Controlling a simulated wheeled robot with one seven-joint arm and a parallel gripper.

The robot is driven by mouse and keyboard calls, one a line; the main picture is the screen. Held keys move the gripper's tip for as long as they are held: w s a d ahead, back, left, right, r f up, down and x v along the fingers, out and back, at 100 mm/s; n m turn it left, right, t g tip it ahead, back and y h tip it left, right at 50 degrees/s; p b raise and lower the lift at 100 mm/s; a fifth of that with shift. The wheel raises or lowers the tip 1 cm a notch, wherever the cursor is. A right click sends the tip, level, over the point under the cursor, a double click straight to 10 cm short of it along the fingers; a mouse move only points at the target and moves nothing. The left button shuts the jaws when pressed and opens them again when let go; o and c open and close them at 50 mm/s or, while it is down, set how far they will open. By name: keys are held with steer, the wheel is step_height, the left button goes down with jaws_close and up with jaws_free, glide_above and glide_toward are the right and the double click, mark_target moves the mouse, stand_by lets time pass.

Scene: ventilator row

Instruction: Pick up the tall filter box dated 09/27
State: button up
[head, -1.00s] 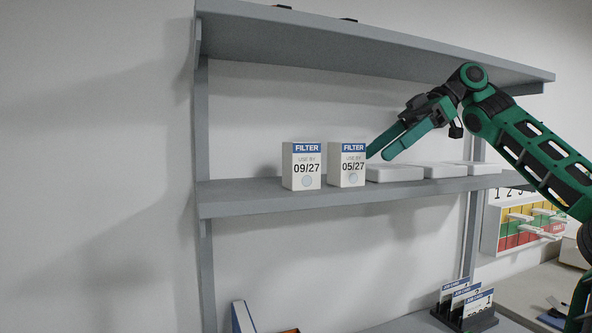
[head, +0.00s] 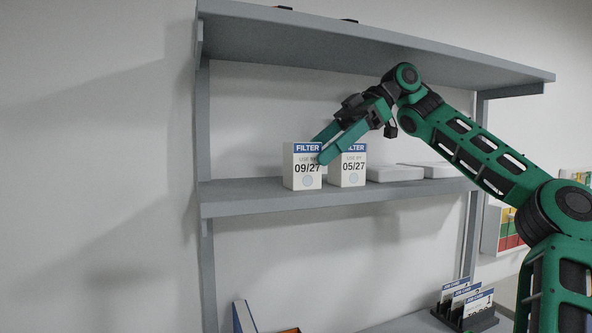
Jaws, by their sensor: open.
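The filter box dated 09/27 (head: 302,176) is white with a blue FILTER band. It stands upright at the left on the middle shelf (head: 255,207). A like box dated 05/27 (head: 348,178) stands just to its right, about as tall, partly hidden behind my fingers. My gripper (head: 318,149) is open and empty. Its green fingers point down and left, with the tips at the upper right of the 09/27 box; one finger overlaps that box's right edge in the picture. I cannot tell whether they touch.
Flat white boxes (head: 395,173) lie on the shelf to the right. An upper shelf (head: 350,45) hangs above my gripper. Below are a job card rack (head: 465,305) and a blue-edged binder (head: 243,317). The shelf left of the 09/27 box is bare.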

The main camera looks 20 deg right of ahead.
mark_target(287, 166)
steer(key=a, duration=0.3)
steer(key=shift+a, duration=0.15)
steer(key=shift+x, duration=2.5)
steer(key=c, duration=1.1)
